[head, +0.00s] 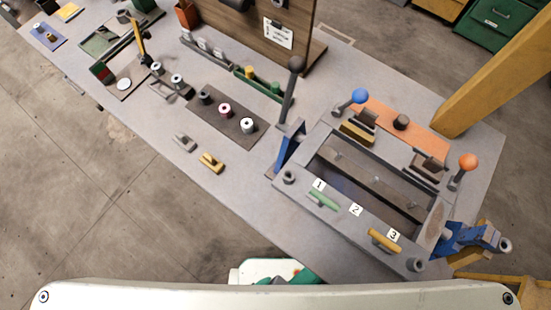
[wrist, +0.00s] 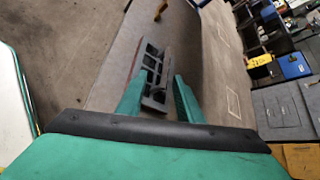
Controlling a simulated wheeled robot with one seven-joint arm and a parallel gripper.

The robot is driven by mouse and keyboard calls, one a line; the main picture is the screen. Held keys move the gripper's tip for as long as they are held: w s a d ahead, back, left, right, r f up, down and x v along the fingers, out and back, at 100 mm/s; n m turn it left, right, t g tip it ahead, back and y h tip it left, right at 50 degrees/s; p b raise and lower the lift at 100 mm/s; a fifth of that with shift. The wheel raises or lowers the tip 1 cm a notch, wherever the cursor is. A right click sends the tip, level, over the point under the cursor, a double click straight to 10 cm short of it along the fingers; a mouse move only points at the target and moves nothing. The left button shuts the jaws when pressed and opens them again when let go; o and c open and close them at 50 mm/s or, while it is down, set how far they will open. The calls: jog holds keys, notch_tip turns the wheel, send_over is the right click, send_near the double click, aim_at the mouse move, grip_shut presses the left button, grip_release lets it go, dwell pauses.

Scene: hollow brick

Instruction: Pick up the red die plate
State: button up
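I cannot make out a clearly red die plate in either view. Slot 1 of the press frame (head: 288,178) holds a green-handled piece (head: 323,200), and slot 3 holds a yellow-handled piece (head: 385,240). No handle shows at label 2 (head: 355,210). A grey piece (head: 184,142) and a yellow piece (head: 210,162) lie on the bench left of the frame. In the wrist view, my gripper (wrist: 160,82) has its green fingers apart. A dark grey slotted shape (wrist: 154,60) shows between and beyond them; I cannot tell that they touch it.
An orange plate (head: 377,107) with lever stands lies behind the frame. A dark mat (head: 217,122) with several spools is left of it. A wooden board (head: 255,35) stands at the back. Bare bench (head: 240,185) lies left of the frame.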

jog(key=x, duration=0.5)
jog(key=shift+w+d+r, duration=0.25)
jog(key=shift+w+r, duration=0.05)
jog(key=shift+w, duration=0.05)
jog(key=shift+d+x, duration=0.15)
jog(key=shift+x, duration=1.35)
jog(key=shift+d+x, duration=0.15)
jog(key=shift+x, duration=1.4)
jog(key=shift+w+f, duration=0.15)
jog(key=c, duration=0.6)
grip_shut()
